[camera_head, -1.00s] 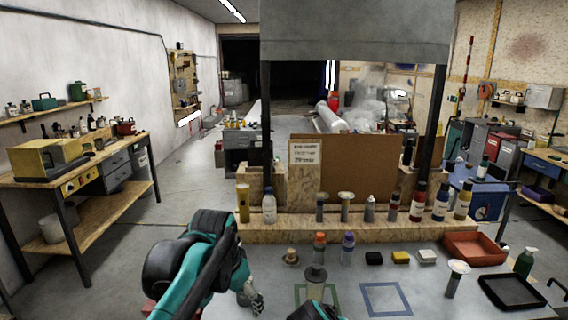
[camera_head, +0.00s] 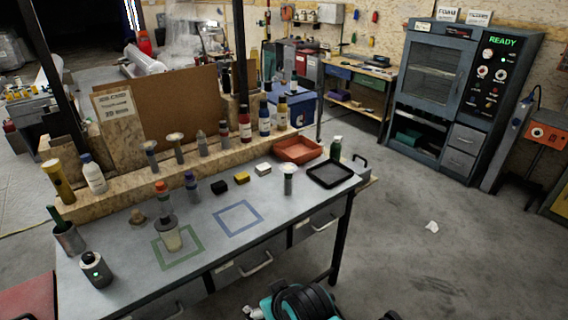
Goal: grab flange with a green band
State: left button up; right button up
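Several flange-topped cylinders are in view. One with a pale, wide top (camera_head: 288,179) stands upright on the grey workbench, left of the black tray. Two similar flanged cylinders, one at the left (camera_head: 150,154) and one beside it (camera_head: 177,149), stand on the raised wooden ledge. I cannot make out a green band on any of them at this size. A teal and black arm of mine shows at the bottom edge, seemingly the right, with its gripper (camera_head: 252,312) cut off by the frame, apart from all the cylinders. My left gripper is out of view.
The grey workbench (camera_head: 225,250) carries a green square outline, with a clear cup (camera_head: 171,236) in it, and a blue square outline. A black tray (camera_head: 331,174), an orange bin (camera_head: 298,149) and small blocks stand at the right. Open floor lies right of the bench.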

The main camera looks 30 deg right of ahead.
aim_at(288, 168)
jog(key=z, duration=1.05)
jog(key=i, duration=0.1)
